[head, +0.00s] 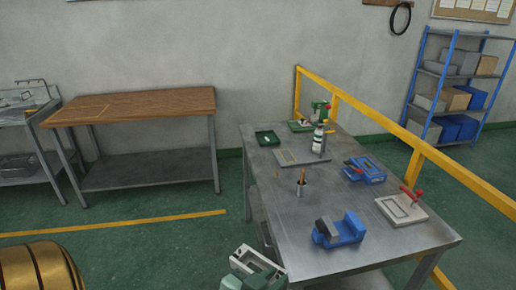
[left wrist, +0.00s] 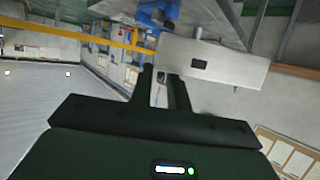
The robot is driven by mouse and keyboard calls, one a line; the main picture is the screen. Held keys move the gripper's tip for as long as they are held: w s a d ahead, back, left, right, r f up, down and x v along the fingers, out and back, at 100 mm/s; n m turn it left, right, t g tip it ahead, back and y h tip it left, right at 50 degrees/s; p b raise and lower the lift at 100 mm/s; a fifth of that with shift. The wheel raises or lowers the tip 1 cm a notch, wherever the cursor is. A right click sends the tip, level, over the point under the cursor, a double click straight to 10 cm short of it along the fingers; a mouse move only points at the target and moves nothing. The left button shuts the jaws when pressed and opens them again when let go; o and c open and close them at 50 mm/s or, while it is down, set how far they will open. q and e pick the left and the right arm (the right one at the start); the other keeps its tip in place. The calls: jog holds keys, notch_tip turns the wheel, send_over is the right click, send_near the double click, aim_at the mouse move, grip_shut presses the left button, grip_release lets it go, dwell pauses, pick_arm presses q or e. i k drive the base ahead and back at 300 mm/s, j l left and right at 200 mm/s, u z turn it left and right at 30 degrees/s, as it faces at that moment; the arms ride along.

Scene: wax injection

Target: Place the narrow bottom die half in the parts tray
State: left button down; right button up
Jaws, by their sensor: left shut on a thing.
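My left gripper (head: 257,268) is low at the front edge of the metal table in the head view. In the left wrist view its two dark fingers (left wrist: 163,82) are shut on a pale grey metal block with a dark square recess, which looks like the narrow bottom die half (left wrist: 232,69). A green tray (head: 259,143) with a small pale item in it lies at the table's back left. A flat grey tray (head: 318,161) lies just in front of it. I cannot tell which is the parts tray. My right gripper is not seen.
On the metal table (head: 285,222) stand a cup with sticks (head: 301,188), a white bottle (head: 318,139), a blue fixture (head: 365,171), a blue vise (head: 341,231) and a plate with a red-handled clamp (head: 399,212). The table's front left is clear. A yellow rail (head: 380,122) runs behind.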

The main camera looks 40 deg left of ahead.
aim_at(268, 140)
jog(key=z, duration=0.4)
jog(key=j+z, duration=0.1)
jog(key=z, duration=0.3)
jog(key=k+z, duration=0.1)
jog(key=z, duration=0.25)
jog(key=j, duration=1.05)
jog(key=k+j, duration=0.1)
jog(key=j, duration=1.95)
jog(key=k+z, duration=0.05)
